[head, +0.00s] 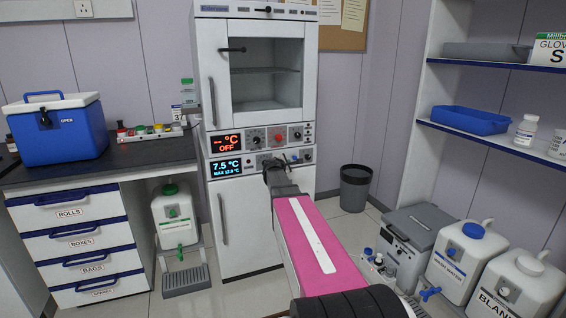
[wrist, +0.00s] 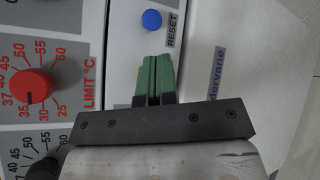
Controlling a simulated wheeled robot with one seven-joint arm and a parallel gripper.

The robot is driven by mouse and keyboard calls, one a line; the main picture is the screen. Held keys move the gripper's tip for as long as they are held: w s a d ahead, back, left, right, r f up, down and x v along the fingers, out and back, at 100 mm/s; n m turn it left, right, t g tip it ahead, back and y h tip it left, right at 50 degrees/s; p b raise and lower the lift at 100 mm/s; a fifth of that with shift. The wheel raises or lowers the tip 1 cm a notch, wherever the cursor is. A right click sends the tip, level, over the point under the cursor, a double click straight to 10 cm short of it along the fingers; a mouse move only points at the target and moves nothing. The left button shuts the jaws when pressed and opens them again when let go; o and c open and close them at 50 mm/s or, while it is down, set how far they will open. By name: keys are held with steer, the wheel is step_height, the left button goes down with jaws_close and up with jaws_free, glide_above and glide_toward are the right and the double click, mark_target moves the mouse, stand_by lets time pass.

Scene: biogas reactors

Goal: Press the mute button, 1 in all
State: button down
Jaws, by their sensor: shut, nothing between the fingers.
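The control panels are on the front of a tall white cabinet (head: 233,105). No label reading mute is legible in either view. In the wrist view a blue button (wrist: 152,19) labelled RESET sits just beyond the fingertips. My gripper (wrist: 154,62) is shut and empty, its green fingers together in front of the white panel. Whether the tips touch the panel cannot be told. A thin yellowish edge shows beside the left finger, mostly hidden. In the head view my gripper (head: 274,165) is in front of the lower panel and hides part of it.
A red LIMIT °C knob (wrist: 32,87) is left of my fingers in the wrist view. The upper display (head: 226,143) reads OFF; the lower display (head: 226,168) reads 7.5 °C. A black bin (head: 355,188) and white canisters (head: 465,255) stand to the right.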

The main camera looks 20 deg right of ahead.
steer(key=s, duration=0.4)
steer(key=shift+s+f, duration=0.1)
steer(key=shift+s, duration=0.05)
stand_by(0.7)
steer(key=s+a+f+m+g+y, duration=0.3)
steer(key=s+a+f+m, duration=0.2)
steer(key=s, duration=0.5)
steer(key=s+a+f+m+g+y, duration=0.4)
steer(key=s+a+f+m, duration=0.1)
steer(key=s+a+f, duration=0.4)
steer(key=s+a+f+m+g+y, duration=0.3)
steer(key=s+a+f+m, duration=0.3)
steer(key=s+a, duration=0.3)
steer(key=s+f+g, duration=0.1)
steer(key=s, duration=0.2)
steer(key=shift+s+a, duration=0.25)
steer(key=shift+s, duration=0.05)
steer(key=shift+f, duration=0.1)
